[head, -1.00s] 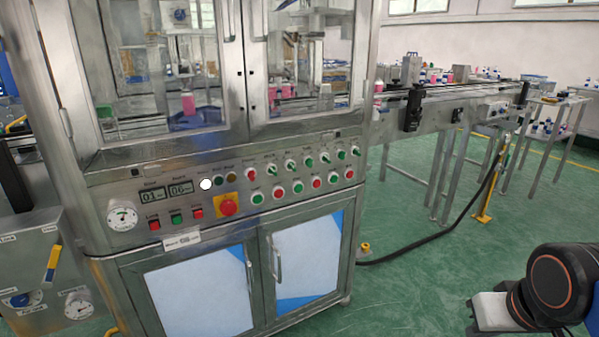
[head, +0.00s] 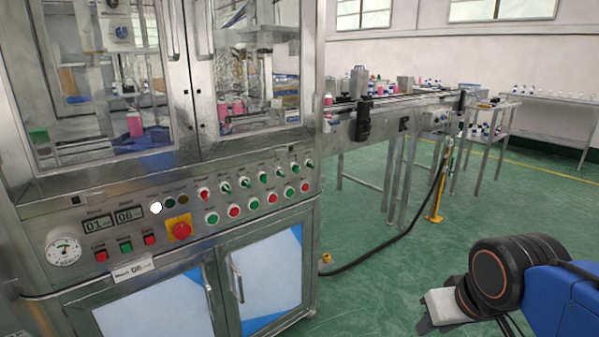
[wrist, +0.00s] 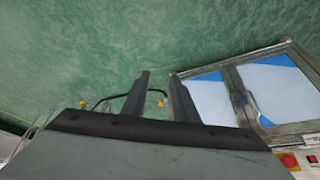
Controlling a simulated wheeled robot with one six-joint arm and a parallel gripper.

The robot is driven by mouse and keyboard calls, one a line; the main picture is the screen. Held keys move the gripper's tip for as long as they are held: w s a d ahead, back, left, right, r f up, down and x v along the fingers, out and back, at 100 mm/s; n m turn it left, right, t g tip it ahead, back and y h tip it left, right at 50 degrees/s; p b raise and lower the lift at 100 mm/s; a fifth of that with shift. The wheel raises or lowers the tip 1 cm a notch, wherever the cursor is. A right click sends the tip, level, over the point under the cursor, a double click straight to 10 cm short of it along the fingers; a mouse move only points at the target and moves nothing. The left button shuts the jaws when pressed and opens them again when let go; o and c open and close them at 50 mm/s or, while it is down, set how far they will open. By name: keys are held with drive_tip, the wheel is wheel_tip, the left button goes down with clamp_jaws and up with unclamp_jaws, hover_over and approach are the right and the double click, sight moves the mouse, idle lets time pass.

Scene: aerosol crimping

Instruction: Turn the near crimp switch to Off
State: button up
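The control panel (head: 120,218) spans the front of the steel machine at left in the head view. The head view shows part of my arm at lower right, but not the fingers.
A red emergency button (head: 181,230) on a yellow plate sits below the switches. Cabinet doors (head: 262,277) are under the panel. A conveyor (head: 400,110) runs out behind right, with a black hose (head: 385,240) across the green floor. Floor in front right is clear.

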drive_tip(key=w+d+r+m+t+h, duration=0.1)
drive_tip(key=w+r+t, duration=0.1)
drive_tip(key=w, duration=0.5)
drive_tip(key=w+d+r+m+t, duration=0.1)
drive_tip(key=w+d+r, duration=0.1)
drive_tip(key=w, duration=0.5)
drive_tip(key=n+t+y, duration=0.3)
drive_tip(key=t+y, duration=0.4)
drive_tip(key=y, duration=0.4)
approach(299, 169)
drive_tip(key=x, duration=0.8)
drive_tip(key=shift+w+a, duration=0.1)
drive_tip(key=shift+w, duration=0.2)
clamp_jaws()
